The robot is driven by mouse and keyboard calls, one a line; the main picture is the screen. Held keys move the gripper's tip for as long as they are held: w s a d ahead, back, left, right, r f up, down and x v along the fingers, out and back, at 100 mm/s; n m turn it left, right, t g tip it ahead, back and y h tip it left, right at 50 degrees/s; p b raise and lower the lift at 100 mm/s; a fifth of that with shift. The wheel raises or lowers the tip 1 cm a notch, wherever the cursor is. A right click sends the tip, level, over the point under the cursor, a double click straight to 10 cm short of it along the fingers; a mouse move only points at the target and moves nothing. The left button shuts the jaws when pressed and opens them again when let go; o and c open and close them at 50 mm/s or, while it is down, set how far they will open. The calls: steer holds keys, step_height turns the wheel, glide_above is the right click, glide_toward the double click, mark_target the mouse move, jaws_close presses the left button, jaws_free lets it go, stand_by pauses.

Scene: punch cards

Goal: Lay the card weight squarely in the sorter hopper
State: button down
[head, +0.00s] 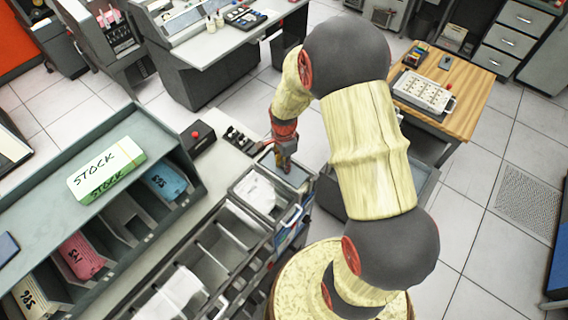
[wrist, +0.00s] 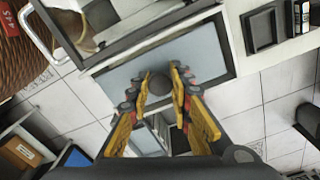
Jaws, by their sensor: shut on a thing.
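My gripper (wrist: 161,88) is shut on the dark round knob (wrist: 160,85) of the card weight in the wrist view. A flat grey-blue plate (wrist: 205,58) shows beneath the knob and looks like the weight's body. It lies within the dark rectangular rim (wrist: 228,35) of what looks like the sorter hopper, its edges roughly in line with the rim. I cannot tell whether it rests on the bottom or hangs just above it. In the head view my gripper (head: 284,158) points down over this hopper (head: 301,182), and the fingers hide the knob.
A clear bin with a handle (head: 292,215) stands beside the hopper, holding white material. A control box with a red button (head: 197,140) and a STOCK box (head: 106,169) on a shelf of card slots are to the left. A wooden table (head: 466,78) stands at the back right.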

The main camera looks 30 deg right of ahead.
steer(key=shift+f+b, duration=1.9)
steer(key=shift+f, duration=0.9)
steer(key=c, duration=1.5)
jaws_free()
steer(key=shift+c, duration=0.2)
step_height(320, 180, up, 12)
steer(key=shift+f, duration=0.1)
